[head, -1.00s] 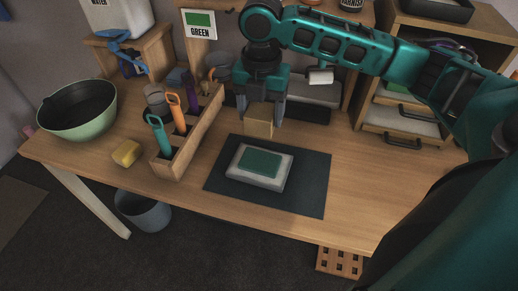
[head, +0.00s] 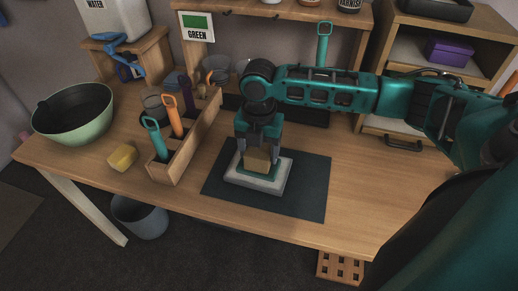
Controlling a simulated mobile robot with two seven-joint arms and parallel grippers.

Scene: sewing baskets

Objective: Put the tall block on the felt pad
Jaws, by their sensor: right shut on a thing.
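The tall block (head: 257,161) is light wood and upright between the fingers of my right gripper (head: 258,153), which is shut on it. The felt pad (head: 247,174) is green and lies on a pale grey slab (head: 257,187) on a dark mat. The block is over the middle of the pad and hides much of it. I cannot tell whether its base touches the felt. My left gripper is not in view.
A wooden tool holder (head: 188,150) with upright-handled tools stands left of the dark mat (head: 308,188). A yellow sponge-like piece (head: 122,157) and a green bowl (head: 75,116) are farther left. The table right of the mat is clear.

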